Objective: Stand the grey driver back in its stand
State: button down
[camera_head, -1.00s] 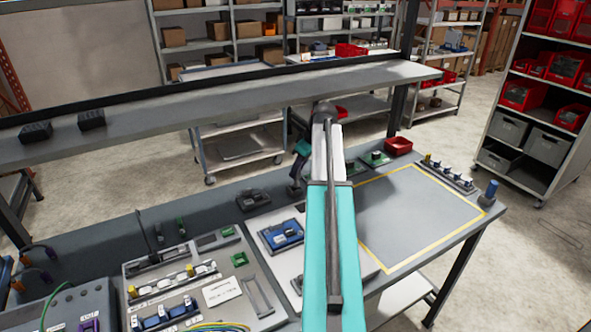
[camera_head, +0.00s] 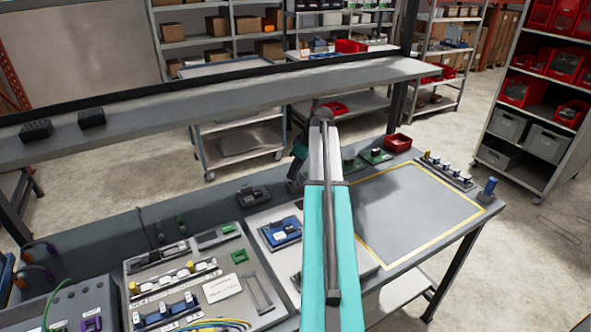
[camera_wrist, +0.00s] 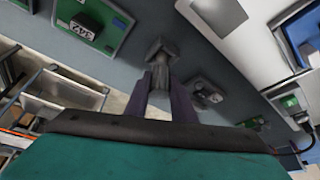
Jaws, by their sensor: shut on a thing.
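My gripper (camera_wrist: 165,106) shows in the wrist view with its two dark purple-grey fingers shut on the grey driver (camera_wrist: 161,52). The driver's blocky grey end sticks out past the fingertips, and its lower part is hidden between them. In the head view my gripper (camera_head: 297,168) is mostly hidden behind my arm, above the back of the bench. A dark grey holder (camera_head: 253,194), which looks like the stand, sits on the bench left of the gripper. It also shows in the wrist view (camera_wrist: 207,92), just right of the driver and apart from it.
A blue module (camera_head: 281,232) lies on a white board in front of the holder. Green circuit boards (camera_head: 376,156) and a red bin (camera_head: 398,142) lie to the right. A yellow-outlined area (camera_head: 420,205) is clear. A grey shelf (camera_head: 240,97) runs above the bench's back.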

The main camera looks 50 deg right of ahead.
jog(key=shift+f, duration=0.25)
jog(key=c, duration=1.5)
grip_release()
jog(key=shift+r, duration=0.1)
jog(key=shift+r, duration=0.5)
jog(key=shift+b+v, duration=1.2)
jog(key=shift+v, duration=4.8)
